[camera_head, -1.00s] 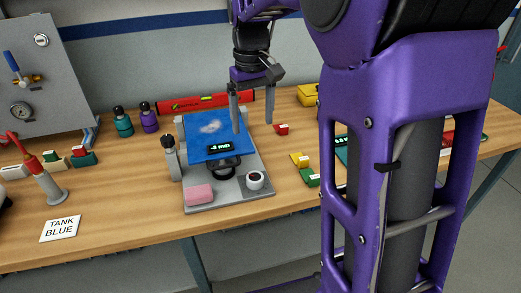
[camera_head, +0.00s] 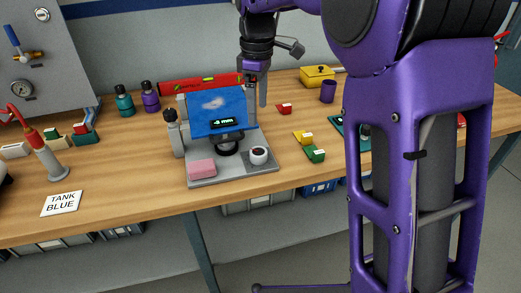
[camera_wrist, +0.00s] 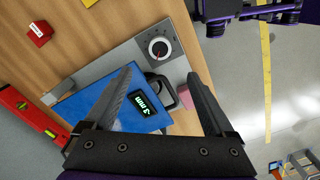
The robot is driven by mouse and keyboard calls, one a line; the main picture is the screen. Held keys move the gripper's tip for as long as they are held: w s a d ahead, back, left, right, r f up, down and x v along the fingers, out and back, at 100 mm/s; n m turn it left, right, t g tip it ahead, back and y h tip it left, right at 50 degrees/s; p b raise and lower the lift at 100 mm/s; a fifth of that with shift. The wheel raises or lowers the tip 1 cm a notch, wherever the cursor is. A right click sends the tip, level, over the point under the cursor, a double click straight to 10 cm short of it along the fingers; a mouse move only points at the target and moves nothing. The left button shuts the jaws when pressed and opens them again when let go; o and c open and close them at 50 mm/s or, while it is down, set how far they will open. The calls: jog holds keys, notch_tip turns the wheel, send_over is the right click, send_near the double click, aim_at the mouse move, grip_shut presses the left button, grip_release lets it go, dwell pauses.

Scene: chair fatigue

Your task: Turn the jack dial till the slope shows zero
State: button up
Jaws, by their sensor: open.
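The jack dial (camera_head: 258,155) is a small round knob with a white ring and dark centre on the grey base plate (camera_head: 235,173). The wrist view shows it as a white-ringed dial (camera_wrist: 159,48) with a red mark. A tilted blue board (camera_head: 214,104) stands behind, carrying a small black display (camera_head: 223,123) with green digits; it seems to read 3 mm, probably with a minus sign. My gripper (camera_wrist: 160,74) is open and empty. Its fingers point toward the dial's side of the plate, with the dial beyond and between the fingertips in the wrist view.
A pink block (camera_head: 202,167) lies on the plate's front left, and a grey post (camera_head: 173,132) stands at its left. A red level (camera_head: 190,85) lies behind. Small red (camera_head: 284,109), yellow (camera_head: 302,137) and green (camera_head: 315,154) blocks sit to the right on the wooden table.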

aim_at(258, 151)
notch_tip(258, 151, down, 13)
jog(key=shift+f+b, duration=0.1)
jog(key=shift+b, duration=0.8)
jog(key=c, duration=1.4)
jog(key=m+p, duration=0.1)
jog(key=m, duration=0.1)
jog(key=m+p, duration=0.1)
jog(key=m, duration=0.2)
jog(key=shift+r+m+p, duration=0.2)
jog(key=shift+m+p, duration=0.1)
jog(key=m+p, duration=0.1)
jog(key=m, duration=0.3)
jog(key=shift+f+m, duration=0.1)
jog(key=shift+m, duration=0.2)
